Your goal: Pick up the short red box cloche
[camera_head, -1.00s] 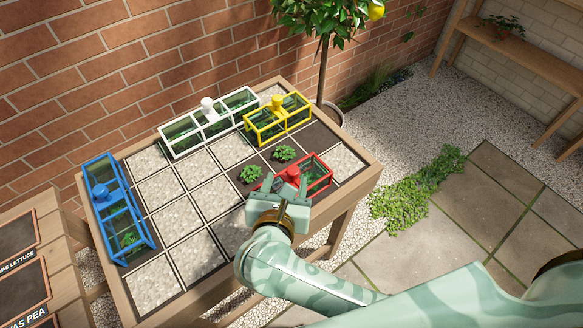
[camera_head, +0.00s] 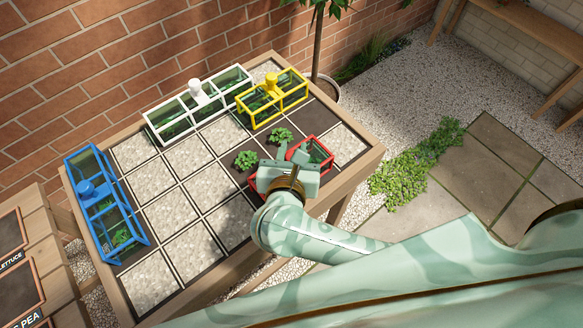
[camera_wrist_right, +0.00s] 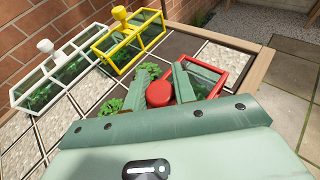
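The short red box cloche (camera_head: 319,152) stands at the right part of the gravel-and-soil table, a glass box with a red frame. In the head view my right gripper (camera_head: 292,154) covers its near left part and hides its knob. The wrist view shows the cloche's frame and panes (camera_wrist_right: 222,82) and its round red knob (camera_wrist_right: 159,94). My right gripper's two fingers (camera_wrist_right: 160,80) are apart, one on each side of the knob. A small gap seems to show beside the knob; contact cannot be made out. My left gripper is not in view.
A yellow cloche (camera_head: 271,98) and a long white cloche (camera_head: 197,103) stand along the back. A blue cloche (camera_head: 105,203) stands at the left. Leafy seedlings (camera_head: 246,160) grow close to the right gripper. Gravel squares (camera_head: 186,155) in the middle are bare.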

